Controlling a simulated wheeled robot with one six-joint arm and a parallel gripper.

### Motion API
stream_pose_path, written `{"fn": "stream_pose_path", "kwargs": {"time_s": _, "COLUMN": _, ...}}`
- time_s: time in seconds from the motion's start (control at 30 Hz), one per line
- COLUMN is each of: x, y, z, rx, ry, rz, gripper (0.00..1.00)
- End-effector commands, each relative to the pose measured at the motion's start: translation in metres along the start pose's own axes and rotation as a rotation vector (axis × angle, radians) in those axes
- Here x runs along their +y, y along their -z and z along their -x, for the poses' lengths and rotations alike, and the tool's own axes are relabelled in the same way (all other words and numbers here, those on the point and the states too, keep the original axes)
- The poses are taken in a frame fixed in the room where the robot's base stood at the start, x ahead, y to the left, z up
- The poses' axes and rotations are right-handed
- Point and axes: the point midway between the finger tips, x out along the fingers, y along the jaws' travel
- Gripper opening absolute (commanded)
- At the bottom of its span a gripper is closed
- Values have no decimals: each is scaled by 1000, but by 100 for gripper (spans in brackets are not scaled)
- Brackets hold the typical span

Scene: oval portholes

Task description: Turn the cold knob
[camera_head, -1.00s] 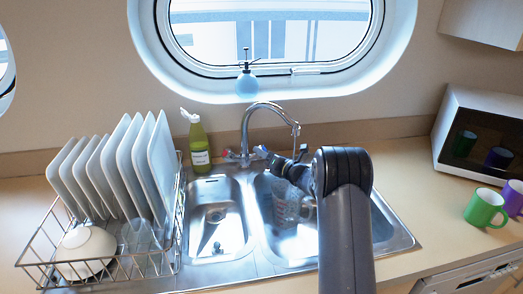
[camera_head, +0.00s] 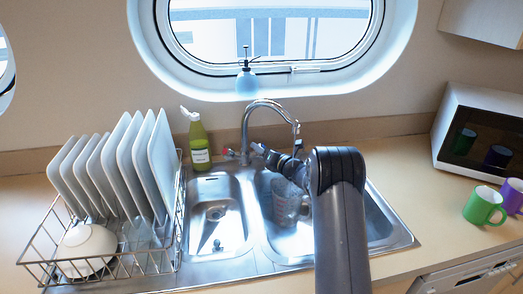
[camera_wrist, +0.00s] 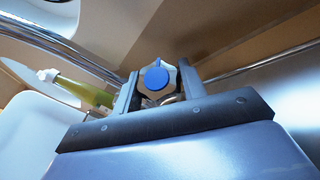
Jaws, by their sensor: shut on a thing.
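The cold knob (camera_wrist: 157,78), with a blue cap and metal body, sits between the two fingers of my gripper (camera_wrist: 159,84) in the wrist view. My gripper is shut on it. In the head view my gripper (camera_head: 262,151) reaches from the right to the right side of the faucet base and hides the cold knob. The chrome faucet (camera_head: 246,127) arches over the sink. The red-marked hot knob (camera_head: 229,153) is on the left of its base.
A glass jug (camera_head: 287,203) stands in the right basin (camera_head: 268,228), partly behind my arm. A green bottle (camera_head: 198,142) stands left of the faucet. A dish rack (camera_head: 178,225) with plates is at left. Green (camera_head: 484,206) and purple mugs are at right.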

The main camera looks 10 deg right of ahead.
Motion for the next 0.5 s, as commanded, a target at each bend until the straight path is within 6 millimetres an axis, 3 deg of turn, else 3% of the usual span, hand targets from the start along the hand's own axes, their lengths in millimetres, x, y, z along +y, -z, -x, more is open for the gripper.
{"fn": "stream_pose_path", "kwargs": {"time_s": 0.5, "x": 0, "y": 0, "z": 0, "rx": 0, "ry": 158, "rz": -97, "gripper": 17}}
